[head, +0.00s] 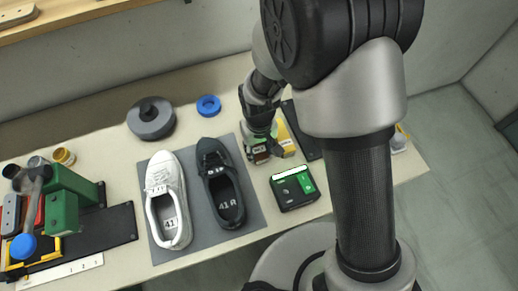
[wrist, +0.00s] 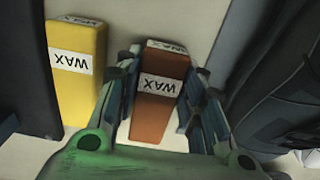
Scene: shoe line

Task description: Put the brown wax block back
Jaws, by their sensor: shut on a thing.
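The brown wax block (wrist: 161,100), with a white WAX label, is between the fingers of my gripper (wrist: 160,84) in the wrist view. My gripper is shut on it, one finger on each side. In the head view my gripper (head: 268,148) is low over the table, right of the dark shoe, and largely hides the block. A yellow wax block (wrist: 74,72) stands beside the brown one, to its left in the wrist view, with a gap between them. The yellow block (head: 286,143) is partly visible behind my gripper in the head view. Whether the brown block touches the table is unclear.
A white shoe (head: 166,200) and a dark shoe (head: 221,183) lie on a grey mat (head: 250,215). A green and black box (head: 293,187) sits in front of my gripper. A grey round thing (head: 151,118) and a blue ring (head: 208,105) are behind the shoes.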

